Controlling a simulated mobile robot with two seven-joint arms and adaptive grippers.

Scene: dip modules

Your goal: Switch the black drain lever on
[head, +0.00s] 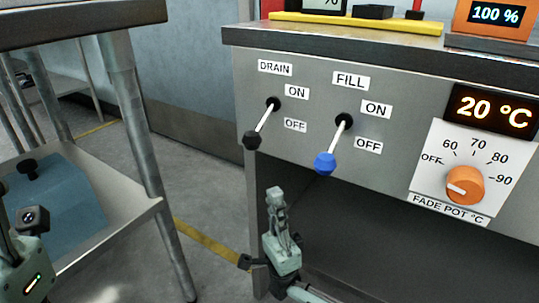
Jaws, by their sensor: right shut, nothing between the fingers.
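The drain lever is a pale rod with a black knob (252,140), on the grey front panel under the DRAIN label (275,67). It slants down and left from its pivot, its knob below the level of the OFF label (295,125). The ON label (297,92) is above. My right gripper (275,194) points upward below the panel, apart from the knob and slightly to its right. Its fingers are together, with nothing between them. Part of my left arm shows at the left edge; its fingers cannot be made out clearly.
The fill lever with a blue knob (325,163) is close on the right, also pointing down. An orange dial (465,185) and a 20 °C display (493,111) are further right. A metal table (150,150) stands on the left. Open floor lies between it and the panel.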

